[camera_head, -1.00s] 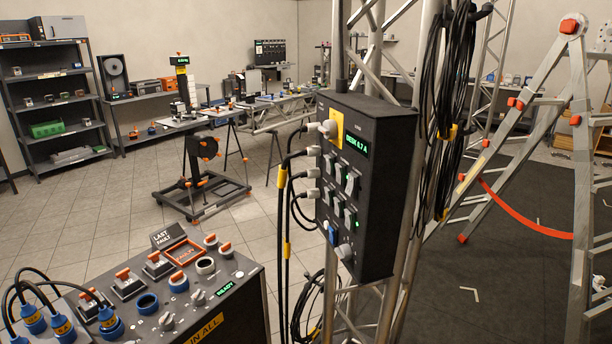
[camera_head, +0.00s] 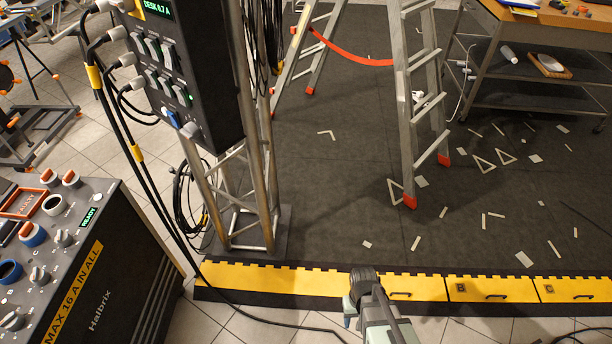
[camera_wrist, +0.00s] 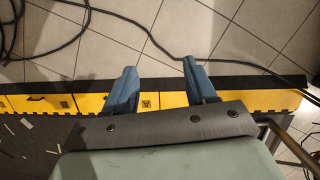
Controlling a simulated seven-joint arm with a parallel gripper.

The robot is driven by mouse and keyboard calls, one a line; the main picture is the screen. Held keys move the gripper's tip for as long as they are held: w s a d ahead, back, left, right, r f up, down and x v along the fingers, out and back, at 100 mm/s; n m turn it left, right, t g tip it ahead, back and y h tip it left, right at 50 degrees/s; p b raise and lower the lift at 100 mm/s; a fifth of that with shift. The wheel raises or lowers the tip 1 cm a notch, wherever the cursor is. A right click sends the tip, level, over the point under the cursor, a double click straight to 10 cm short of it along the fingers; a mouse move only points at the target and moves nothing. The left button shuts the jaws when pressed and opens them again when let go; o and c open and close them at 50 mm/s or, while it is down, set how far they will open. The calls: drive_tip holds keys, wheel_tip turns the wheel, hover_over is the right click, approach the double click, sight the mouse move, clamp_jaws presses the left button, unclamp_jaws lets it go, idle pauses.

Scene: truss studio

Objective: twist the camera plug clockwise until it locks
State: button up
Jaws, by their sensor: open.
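A dark power box (camera_head: 215,75) hangs on the truss in the upper left of the head view. Several pale plugs with black cables sit on its left side, one of them a grey plug (camera_head: 127,60). I cannot tell which one, if any, is the camera plug. My gripper (camera_wrist: 159,68) is open in the wrist view, its two blue fingers apart with nothing between them. It is over the tiled floor and the yellow-edged mat, well away from the box. In the head view, my arm shows at the bottom, right of centre.
A control console (camera_head: 60,250) with knobs and blue sockets stands at the lower left. A yellow edge strip (camera_head: 300,283) with drawers borders the dark mat. A ladder (camera_head: 415,100) and a workbench (camera_head: 530,40) stand beyond. Black cables (camera_head: 250,312) lie on the floor.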

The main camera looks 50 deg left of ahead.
drive_tip(key=s+a+r+n+t+y, duration=0.15)
drive_tip(key=s+a+r, duration=0.25)
drive_tip(key=a, duration=0.7)
drive_tip(key=s+a+r+n+t, duration=0.1)
drive_tip(key=s+a+r+n, duration=0.25)
drive_tip(key=a, duration=0.65)
drive_tip(key=s+a+r+n+t+y, duration=0.1)
drive_tip(key=s+a+r, duration=0.4)
drive_tip(key=a, duration=0.6)
drive_tip(key=s+a+r+n+t+y, duration=0.3)
drive_tip(key=s+a+r+n, duration=0.1)
drive_tip(key=s+a+r, duration=1.1)
drive_tip(key=s+a+r+n+t+y, duration=0.2)
drive_tip(key=s+a+r+n+t, duration=0.1)
drive_tip(key=s+a+r, duration=1.2)
drive_tip(key=n+t+h, duration=0.2)
drive_tip(key=n+t, duration=0.2)
drive_tip(key=t, duration=0.6)
approach(121, 63)
drive_tip(key=s, duration=0.4)
drive_tip(key=shift+n, duration=0.8)
drive_tip(key=w, duration=0.4)
drive_tip(key=w+a, duration=0.1)
drive_tip(key=w, duration=0.4)
drive_tip(key=w+a, duration=0.1)
drive_tip(key=w, duration=0.3)
drive_tip(key=shift+w, duration=0.25)
